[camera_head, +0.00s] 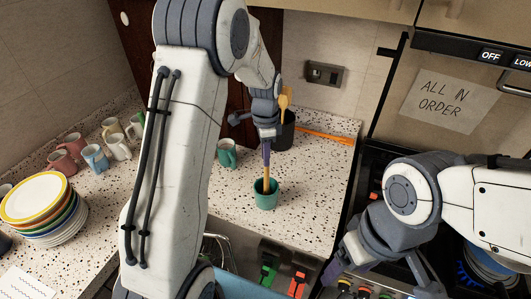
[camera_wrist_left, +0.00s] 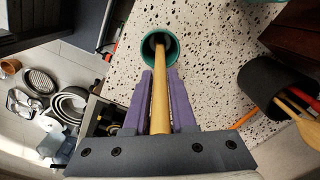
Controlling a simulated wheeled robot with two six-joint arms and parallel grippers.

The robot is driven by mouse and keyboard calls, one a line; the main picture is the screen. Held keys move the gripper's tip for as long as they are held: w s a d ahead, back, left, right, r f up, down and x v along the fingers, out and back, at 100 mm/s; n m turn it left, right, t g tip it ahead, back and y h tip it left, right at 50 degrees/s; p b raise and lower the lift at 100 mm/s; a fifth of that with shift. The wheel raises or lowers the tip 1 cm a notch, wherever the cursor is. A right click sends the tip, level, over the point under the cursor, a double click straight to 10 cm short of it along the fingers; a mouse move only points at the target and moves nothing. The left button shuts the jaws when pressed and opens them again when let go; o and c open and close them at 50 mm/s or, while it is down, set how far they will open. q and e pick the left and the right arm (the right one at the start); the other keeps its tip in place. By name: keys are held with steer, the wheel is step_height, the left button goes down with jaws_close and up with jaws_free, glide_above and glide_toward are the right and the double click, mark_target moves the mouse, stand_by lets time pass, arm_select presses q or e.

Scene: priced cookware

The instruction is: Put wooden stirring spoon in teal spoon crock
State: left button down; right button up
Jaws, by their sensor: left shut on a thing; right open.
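The wooden stirring spoon (camera_head: 267,177) is upright, held between the purple fingers of my left gripper (camera_head: 266,152). Its lower end is inside the mouth of the teal spoon crock (camera_head: 265,199), which stands on the speckled counter. In the left wrist view the spoon (camera_wrist_left: 159,92) runs between the fingers of the left gripper (camera_wrist_left: 160,100) into the crock's opening (camera_wrist_left: 146,45). Whether the spoon touches the crock's bottom is hidden. My right gripper (camera_head: 380,272) is open and empty at the lower right, well away from the crock.
A dark utensil holder (camera_head: 286,135) with wooden utensils stands behind the crock, an orange utensil (camera_head: 325,136) beside it. A teal mug (camera_head: 228,154) stands left of the crock. Several mugs and a plate stack (camera_head: 42,208) are at the left. The counter right of the crock is clear.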

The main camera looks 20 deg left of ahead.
arm_select(q)
steer(key=shift+f, duration=0.15)
steer(key=c, duration=0.7)
jaws_free()
steer(key=shift+c, duration=0.2)
